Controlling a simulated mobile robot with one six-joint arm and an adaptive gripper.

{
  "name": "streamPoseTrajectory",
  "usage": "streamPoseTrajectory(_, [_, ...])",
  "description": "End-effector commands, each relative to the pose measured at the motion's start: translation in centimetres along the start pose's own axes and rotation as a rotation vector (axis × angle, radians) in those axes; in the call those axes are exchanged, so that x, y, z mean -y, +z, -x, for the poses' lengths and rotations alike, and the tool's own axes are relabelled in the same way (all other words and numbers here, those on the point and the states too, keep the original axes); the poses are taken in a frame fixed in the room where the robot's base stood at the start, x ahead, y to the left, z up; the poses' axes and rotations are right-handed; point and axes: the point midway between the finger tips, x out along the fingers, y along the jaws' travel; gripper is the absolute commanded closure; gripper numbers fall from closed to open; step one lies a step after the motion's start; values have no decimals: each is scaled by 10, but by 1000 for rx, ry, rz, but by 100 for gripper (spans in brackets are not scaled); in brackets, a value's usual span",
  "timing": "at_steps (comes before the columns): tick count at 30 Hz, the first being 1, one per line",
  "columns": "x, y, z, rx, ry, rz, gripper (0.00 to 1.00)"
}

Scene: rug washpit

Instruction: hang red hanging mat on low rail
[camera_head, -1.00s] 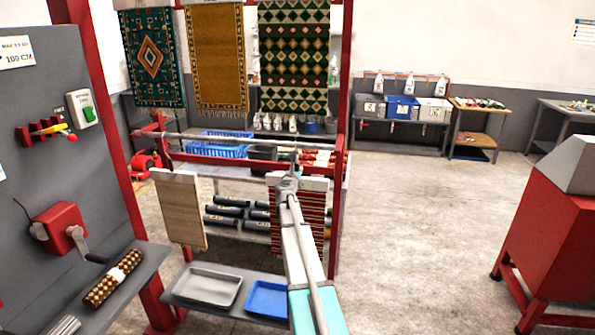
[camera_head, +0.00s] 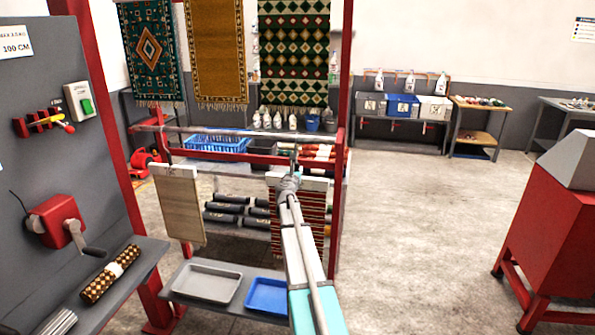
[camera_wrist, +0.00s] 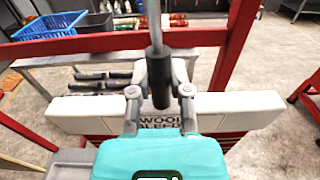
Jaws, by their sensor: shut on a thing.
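The red hanging mat (camera_head: 314,222) is dark red with pale stripes and hangs from a white header bar (camera_head: 318,184). The bar (camera_wrist: 235,108) also spans the wrist view, with a partly hidden label. My gripper (camera_wrist: 159,92) is shut on the black grip above the bar's middle; in the head view my gripper (camera_head: 290,183) covers part of the mat. A grey metal stem (camera_wrist: 180,35) rises from the grip out of the wrist view. The low grey rail (camera_head: 235,133) crosses the red frame above. I cannot tell whether the stem hooks over it.
A cream mat (camera_head: 181,208) hangs to the left. A red crossbar (camera_head: 225,158) runs behind the mats. Grey (camera_head: 207,283) and blue (camera_head: 268,295) trays lie below. A grey panel with a red crank (camera_head: 62,222) stands left. The floor at right is open before a red machine (camera_head: 550,220).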

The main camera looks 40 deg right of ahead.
Motion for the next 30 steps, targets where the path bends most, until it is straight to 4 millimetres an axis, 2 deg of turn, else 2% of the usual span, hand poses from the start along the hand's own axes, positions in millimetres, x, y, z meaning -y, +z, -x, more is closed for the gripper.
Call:
streamPoseTrajectory(12, [0, -2, 0, 0, 0, 0, 100])
streamPoseTrajectory(13, [0, -2, 0, 0, 0, 0, 71])
streamPoseTrajectory(19, [0, -3, 0, 0, 0, 0, 35])
streamPoseTrajectory(30, [0, -3, 0, 0, 0, 0, 35])
